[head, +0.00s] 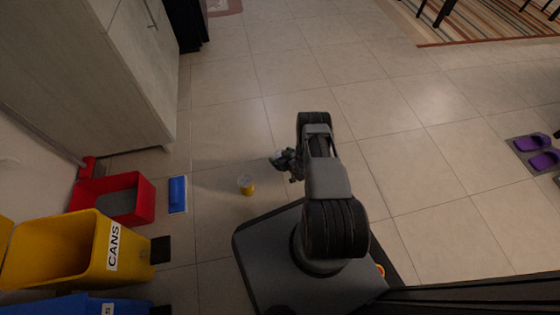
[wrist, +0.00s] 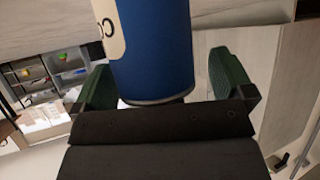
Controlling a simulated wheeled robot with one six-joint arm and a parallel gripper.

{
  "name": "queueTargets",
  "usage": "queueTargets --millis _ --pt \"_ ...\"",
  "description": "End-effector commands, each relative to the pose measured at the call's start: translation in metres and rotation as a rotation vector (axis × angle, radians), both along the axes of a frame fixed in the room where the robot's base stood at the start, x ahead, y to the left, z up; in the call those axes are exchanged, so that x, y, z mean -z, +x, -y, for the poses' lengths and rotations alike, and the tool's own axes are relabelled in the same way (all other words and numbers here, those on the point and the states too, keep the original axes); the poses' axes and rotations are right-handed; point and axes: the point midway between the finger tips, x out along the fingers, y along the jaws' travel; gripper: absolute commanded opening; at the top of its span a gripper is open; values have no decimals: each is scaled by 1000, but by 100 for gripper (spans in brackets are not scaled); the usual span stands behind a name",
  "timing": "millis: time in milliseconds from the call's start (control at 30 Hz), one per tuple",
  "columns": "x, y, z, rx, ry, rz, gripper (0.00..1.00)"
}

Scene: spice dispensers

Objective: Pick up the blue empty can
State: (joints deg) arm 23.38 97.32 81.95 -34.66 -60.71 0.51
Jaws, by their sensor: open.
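A blue can (wrist: 157,50) with a cream label patch fills the upper middle of the wrist view. Its top is cut off by the frame, and its rounded lower end shows just above the dark gripper body. In the head view my gripper (head: 285,160) is a small dark shape left of my arm, over the tiled floor. I cannot clearly make out the blue can there.
A red bin (head: 143,198), a yellow bin marked CANS (head: 113,250) and a blue bin (head: 65,306) line the left. Purple slippers (head: 533,143) lie right.

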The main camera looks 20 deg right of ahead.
Motion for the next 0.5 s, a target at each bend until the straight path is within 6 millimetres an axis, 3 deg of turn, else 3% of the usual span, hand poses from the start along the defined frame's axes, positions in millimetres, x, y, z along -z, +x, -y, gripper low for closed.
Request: queueTargets --millis 67,500 --pt "0 0 2 4 0 0 96" --pt "-1 0 1 1 0 1 54"
